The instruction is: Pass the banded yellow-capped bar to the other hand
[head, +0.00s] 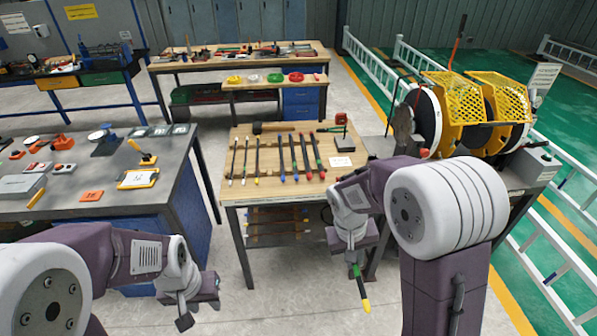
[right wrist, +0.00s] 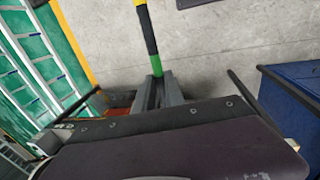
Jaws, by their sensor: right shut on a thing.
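The banded yellow-capped bar (head: 361,286) is dark with a green band and a yellow end. My right gripper (head: 353,257) is shut on it near the green band, and the yellow end points down and away from the jaws in the head view. In the right wrist view the bar (right wrist: 149,38) stands out from the jaws of the right gripper (right wrist: 158,90), green band closest to them, yellow part at the top edge. My left gripper (head: 186,316) is low at the left, well apart from the bar; its jaw opening is unclear.
A wooden table (head: 233,190) ahead carries several bars with coloured ends. A grey workbench (head: 85,208) with tools stands at the left. A yellow-guarded machine (head: 475,105) is at the right, by white railings (head: 545,255). Floor between my arms is clear.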

